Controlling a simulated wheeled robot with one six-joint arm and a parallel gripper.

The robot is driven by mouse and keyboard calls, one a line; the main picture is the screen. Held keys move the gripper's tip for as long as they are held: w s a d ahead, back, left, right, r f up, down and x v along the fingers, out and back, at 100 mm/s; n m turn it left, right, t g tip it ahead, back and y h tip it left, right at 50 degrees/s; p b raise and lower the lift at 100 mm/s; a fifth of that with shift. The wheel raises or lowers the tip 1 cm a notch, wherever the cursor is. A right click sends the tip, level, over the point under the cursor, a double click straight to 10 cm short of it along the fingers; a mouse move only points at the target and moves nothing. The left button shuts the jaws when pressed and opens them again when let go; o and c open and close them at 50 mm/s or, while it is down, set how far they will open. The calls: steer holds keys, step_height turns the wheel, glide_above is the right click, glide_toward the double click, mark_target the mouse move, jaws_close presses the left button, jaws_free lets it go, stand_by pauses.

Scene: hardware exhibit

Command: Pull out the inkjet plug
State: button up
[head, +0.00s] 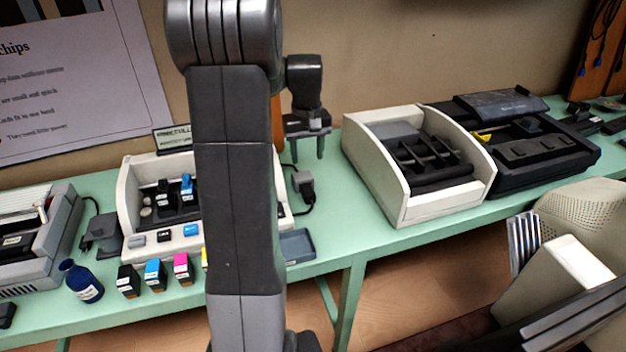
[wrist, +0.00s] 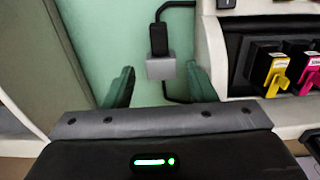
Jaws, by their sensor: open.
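The inkjet plug is a small black block on a black cable (head: 306,190). It stands on the green bench just right of the white inkjet printer (head: 134,190). In the wrist view the black plug (wrist: 158,39) meets a light grey block (wrist: 161,68), and its cable runs towards the printer. My gripper (head: 307,155) is open and empty, fingers pointing down, above and behind the plug in the head view. In the wrist view my gripper (wrist: 162,80) has its two fingers apart, with the grey block between them in the picture; no contact shows.
My arm hides part of the printer. Ink cartridges (head: 155,274) and a blue bottle (head: 82,282) stand at the bench front. A blue-grey tray (head: 296,246) lies near the plug. A cream printer (head: 405,207) stands to the right, with bare bench (head: 345,215) between.

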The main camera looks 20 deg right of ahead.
mark_target(308, 190)
step_height(308, 190, down, 14)
steer(key=shift+w+d+r, duration=0.1)
stand_by(0.5)
jaws_close()
